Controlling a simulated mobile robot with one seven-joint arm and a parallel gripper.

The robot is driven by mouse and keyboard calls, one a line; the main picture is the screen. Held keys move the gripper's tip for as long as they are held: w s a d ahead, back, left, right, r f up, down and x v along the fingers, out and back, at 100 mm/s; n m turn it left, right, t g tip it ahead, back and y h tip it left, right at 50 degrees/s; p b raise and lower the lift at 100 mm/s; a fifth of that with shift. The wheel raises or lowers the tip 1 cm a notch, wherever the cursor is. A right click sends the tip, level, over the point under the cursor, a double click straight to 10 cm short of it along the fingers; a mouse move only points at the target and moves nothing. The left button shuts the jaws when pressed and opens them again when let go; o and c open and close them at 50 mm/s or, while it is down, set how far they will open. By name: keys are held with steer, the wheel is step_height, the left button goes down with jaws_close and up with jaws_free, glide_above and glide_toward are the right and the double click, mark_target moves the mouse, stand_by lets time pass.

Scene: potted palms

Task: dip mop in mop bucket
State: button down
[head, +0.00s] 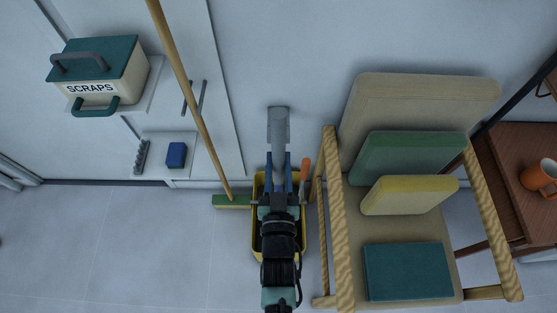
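A long wooden pole (183,82) leans against the wall panel, with a green, block-like head (232,201) on the floor. It is the only mop-like tool in view. The yellow mop bucket (256,235) stands on the floor just right of that head. My arm covers most of the bucket and hides its inside. My gripper (279,165) is above the bucket's far side, its two blue fingers apart. A grey flat piece (279,125) shows between and beyond the fingers. I cannot tell whether they touch it. An orange grip (305,167) rises at the bucket's right.
A wooden chair (334,220) with several cushions stands close on the right. Beyond it is a brown table (507,165) with an orange mug (540,177). At left, wall shelves hold a SCRAPS bin (95,75) and a blue block (176,155). The left floor is clear.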

mark_target(278, 188)
step_height(278, 188, down, 7)
steer(key=b, duration=0.6)
steer(key=shift+f, duration=0.2)
steer(key=shift+f+b, duration=1.05)
steer(key=shift+s+f, duration=0.1)
steer(key=shift+f, duration=0.25)
stand_by(1.1)
step_height(278, 188, up, 27)
steer(key=p, duration=2.2)
steer(key=shift+f, duration=0.15)
steer(key=shift+d, duration=0.1)
